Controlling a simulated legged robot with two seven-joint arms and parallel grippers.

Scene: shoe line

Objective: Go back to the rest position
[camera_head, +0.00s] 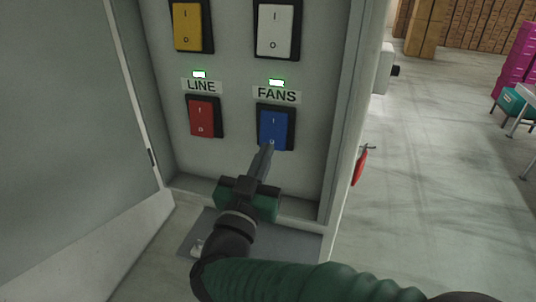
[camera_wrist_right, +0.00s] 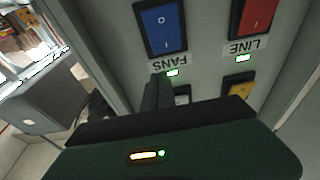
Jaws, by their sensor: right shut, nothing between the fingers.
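My right gripper (camera_head: 265,150) is shut and empty. In the head view its fingertips overlap the lower edge of the blue FANS switch (camera_head: 274,124); I cannot tell whether they touch it. In the right wrist view the gripper fingers (camera_wrist_right: 157,92) point toward the panel beside the FANS label, and the blue switch (camera_wrist_right: 162,27) shows above them. The red LINE switch (camera_head: 202,117) is to the left of the blue one. A yellow switch (camera_head: 187,26) and a white switch (camera_head: 275,29) sit above. Small lights over both labels are lit. My left gripper is out of view.
The open cabinet door (camera_head: 70,110) stands on the left, and the cabinet's right side wall (camera_head: 350,120) is close to my right arm. A red handle (camera_head: 359,167) sticks out at its edge. Open floor (camera_head: 440,190) lies to the right, with pink crates (camera_head: 517,60) farther back.

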